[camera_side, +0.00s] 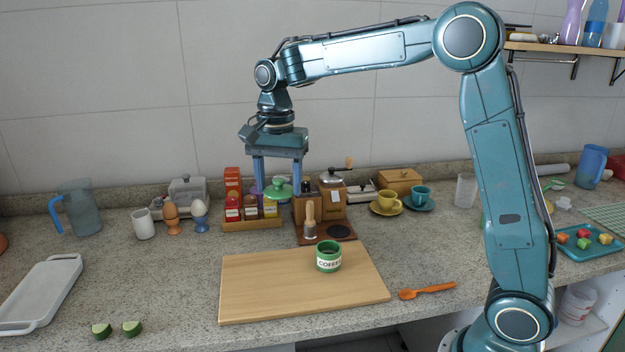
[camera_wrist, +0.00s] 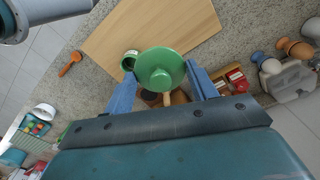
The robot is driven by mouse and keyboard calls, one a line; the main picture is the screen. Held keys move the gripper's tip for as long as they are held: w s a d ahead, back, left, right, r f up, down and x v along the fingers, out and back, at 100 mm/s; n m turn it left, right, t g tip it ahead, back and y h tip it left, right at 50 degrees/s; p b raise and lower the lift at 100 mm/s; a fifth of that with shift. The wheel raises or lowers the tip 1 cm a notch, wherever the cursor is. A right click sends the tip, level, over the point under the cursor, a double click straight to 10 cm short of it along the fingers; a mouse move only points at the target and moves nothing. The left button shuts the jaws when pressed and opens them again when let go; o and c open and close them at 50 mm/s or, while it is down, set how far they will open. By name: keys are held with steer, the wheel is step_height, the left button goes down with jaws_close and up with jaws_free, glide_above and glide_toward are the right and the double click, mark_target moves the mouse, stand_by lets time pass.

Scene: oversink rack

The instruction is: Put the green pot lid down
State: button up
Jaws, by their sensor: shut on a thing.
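The green pot lid (camera_side: 278,189) is between the fingers of my gripper (camera_side: 278,180), held up in the air in front of the spice rack. In the wrist view the lid (camera_wrist: 160,68) is a round green disc with its knob toward the camera, and the fingers of my gripper (camera_wrist: 160,88) flank it on both sides. My gripper is shut on the lid. Its underside is hidden.
The spice rack (camera_side: 250,222), a grinder (camera_side: 333,190) and a brush on a wooden stand (camera_side: 310,220) stand behind. An orange spoon (camera_side: 428,290) lies right.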

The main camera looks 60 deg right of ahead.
steer(key=shift+w+a+f, duration=0.15)
steer(key=shift+w+a, duration=0.05)
steer(key=shift+a, duration=0.15)
glide_above(281, 275)
step_height(281, 275, down, 16)
steer(key=shift+r, duration=0.1)
stand_by(0.3)
steer(key=shift+f, duration=2.1)
steer(key=shift+f, duration=0.1)
steer(key=o, duration=1)
